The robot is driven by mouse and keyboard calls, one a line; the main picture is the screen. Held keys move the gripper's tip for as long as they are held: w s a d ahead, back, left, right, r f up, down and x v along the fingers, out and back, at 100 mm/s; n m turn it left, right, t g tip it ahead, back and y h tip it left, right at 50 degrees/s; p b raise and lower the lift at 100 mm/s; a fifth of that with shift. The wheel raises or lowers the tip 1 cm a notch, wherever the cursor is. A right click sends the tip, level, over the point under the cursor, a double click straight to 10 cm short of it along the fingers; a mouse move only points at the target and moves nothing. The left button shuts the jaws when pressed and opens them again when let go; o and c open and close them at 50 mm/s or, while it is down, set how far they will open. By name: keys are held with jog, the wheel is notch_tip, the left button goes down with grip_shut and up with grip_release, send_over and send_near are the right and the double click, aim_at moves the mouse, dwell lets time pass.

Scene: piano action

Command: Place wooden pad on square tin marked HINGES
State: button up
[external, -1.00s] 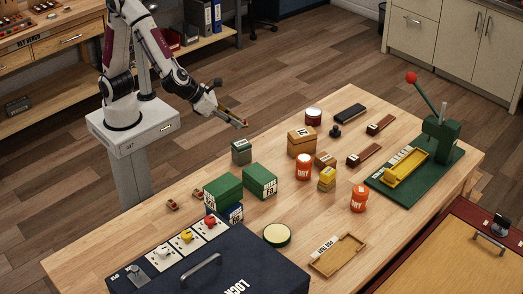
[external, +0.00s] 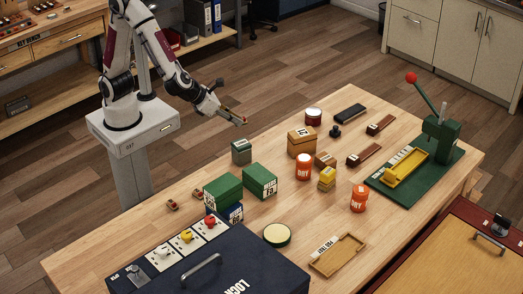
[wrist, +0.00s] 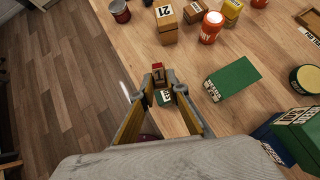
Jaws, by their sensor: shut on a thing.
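My gripper (wrist: 163,91) is shut on a small wooden pad (wrist: 158,75) with a red top and a pale label reading 1. In the external view my gripper (external: 241,121) is in the air over the table's back left edge, and the pad is too small there to make out clearly. A small grey-green square tin (external: 241,152) stands upright on the table, below my gripper and apart from it. In the wrist view the tin (wrist: 165,99) shows between the fingers, partly hidden, its label too small to read.
Green boxes (external: 260,181) stand in front of the tin. A tan box (external: 301,143) marked 21 and an orange can (external: 303,167) stand to its right. Two small pieces (external: 172,206) lie at the left. Table near the tin's left is clear.

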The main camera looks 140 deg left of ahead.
jog(key=shift+f, duration=2.2)
jog(key=shift+f, duration=1.9)
jog(key=shift+f, duration=0.1)
jog(key=o, duration=0.8)
jog(key=shift+r, duration=0.2)
jog(key=shift+v, duration=6)
